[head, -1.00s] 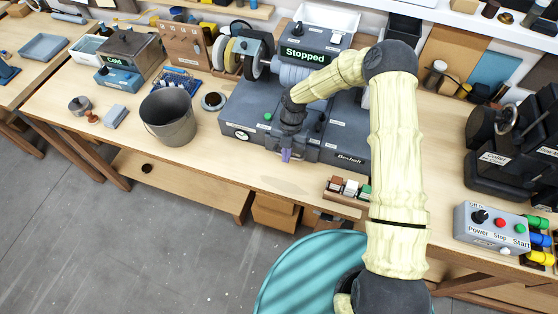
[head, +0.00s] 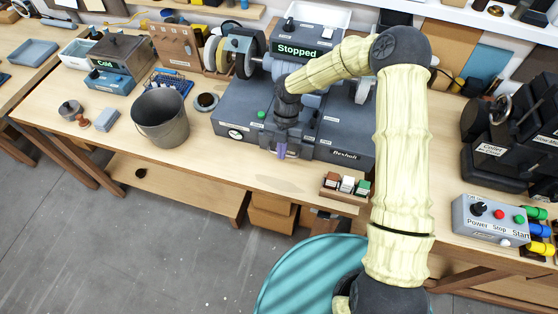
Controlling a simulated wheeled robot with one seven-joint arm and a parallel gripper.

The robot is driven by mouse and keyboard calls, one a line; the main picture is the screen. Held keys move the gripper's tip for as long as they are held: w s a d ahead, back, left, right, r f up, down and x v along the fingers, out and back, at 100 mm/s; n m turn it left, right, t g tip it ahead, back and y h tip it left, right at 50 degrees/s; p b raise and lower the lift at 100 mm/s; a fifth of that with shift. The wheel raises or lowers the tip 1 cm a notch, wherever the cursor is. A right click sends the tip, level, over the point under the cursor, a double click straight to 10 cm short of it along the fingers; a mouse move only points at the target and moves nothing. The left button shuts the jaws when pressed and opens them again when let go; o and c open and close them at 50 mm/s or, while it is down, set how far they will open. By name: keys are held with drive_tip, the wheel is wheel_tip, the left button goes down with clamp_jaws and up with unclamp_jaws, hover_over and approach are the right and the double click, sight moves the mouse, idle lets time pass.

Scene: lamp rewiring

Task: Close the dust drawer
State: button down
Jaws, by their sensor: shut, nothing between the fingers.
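The dark grey buffing machine (head: 335,136) stands on the bench, with a round gauge and a nameplate on its front. My gripper (head: 281,152) points down at the middle of that front, its purple fingertips together and empty. A dark block in the machine's front, just right of my fingertips, looks like the dust drawer (head: 299,152). My gripper and wrist cover part of it. I cannot tell how far out it stands, or whether my fingertips touch it.
A grey bucket (head: 160,122) stands left of the machine, with a dark cup on a saucer (head: 205,102) behind it. A small wooden rack (head: 345,188) is at the bench's front edge. A control box (head: 490,222) lies to the right.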

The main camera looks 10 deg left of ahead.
drive_tip(key=shift+a+b+v, duration=0.25)
drive_tip(key=shift+v, duration=0.95)
drive_tip(key=shift+a+b+v, duration=0.2)
drive_tip(key=shift+b+v, duration=0.05)
drive_tip(key=shift+v, duration=0.95)
drive_tip(key=shift+s, duration=0.15)
